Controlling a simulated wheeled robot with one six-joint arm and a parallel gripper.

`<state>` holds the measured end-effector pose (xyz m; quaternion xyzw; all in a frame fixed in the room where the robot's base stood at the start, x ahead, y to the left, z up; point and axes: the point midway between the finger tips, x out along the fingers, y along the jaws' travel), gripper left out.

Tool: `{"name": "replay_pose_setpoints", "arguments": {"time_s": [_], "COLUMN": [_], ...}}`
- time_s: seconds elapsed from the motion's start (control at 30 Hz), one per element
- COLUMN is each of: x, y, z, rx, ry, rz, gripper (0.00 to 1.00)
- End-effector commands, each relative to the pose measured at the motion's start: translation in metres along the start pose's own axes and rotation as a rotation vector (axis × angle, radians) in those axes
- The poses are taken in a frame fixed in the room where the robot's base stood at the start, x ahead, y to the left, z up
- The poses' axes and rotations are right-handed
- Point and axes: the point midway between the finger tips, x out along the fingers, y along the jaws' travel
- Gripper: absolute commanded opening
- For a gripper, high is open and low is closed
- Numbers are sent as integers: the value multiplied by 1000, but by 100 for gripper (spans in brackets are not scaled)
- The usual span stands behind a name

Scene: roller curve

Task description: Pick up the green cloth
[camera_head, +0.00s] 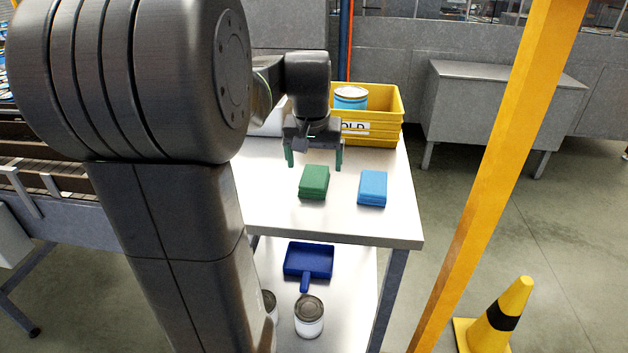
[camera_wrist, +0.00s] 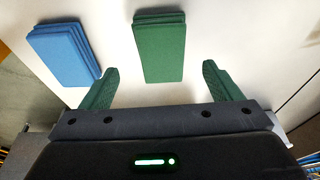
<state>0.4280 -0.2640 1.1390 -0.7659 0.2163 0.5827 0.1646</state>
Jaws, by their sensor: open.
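The green cloth (camera_head: 314,182) is a folded stack lying flat on the white table (camera_head: 275,205). In the wrist view the green cloth (camera_wrist: 159,48) lies ahead of my gripper, roughly between the lines of its two fingers. My gripper (camera_head: 315,158) is open and empty, above the table and behind the cloth in the head view. Its green fingers also show in the wrist view (camera_wrist: 160,84), apart from the cloth.
A folded blue cloth (camera_head: 372,188) lies right of the green one. A yellow bin (camera_head: 385,129) with a can (camera_head: 350,98) in it stands behind. A blue dustpan (camera_head: 308,260) and a can (camera_head: 309,316) are on the lower shelf. A yellow post (camera_head: 500,165) rises at right.

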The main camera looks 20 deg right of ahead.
Motion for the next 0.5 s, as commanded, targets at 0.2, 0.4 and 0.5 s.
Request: {"name": "replay_pose_setpoints", "arguments": {"time_s": [0.2,0.4,0.5], "x": [22,49,54], "y": [-1,-2,-2], "z": [-2,-3,-3], "rx": [0,0,0], "ry": [-5,-1,-1], "rz": [0,0,0], "gripper": [85,85,85]}}
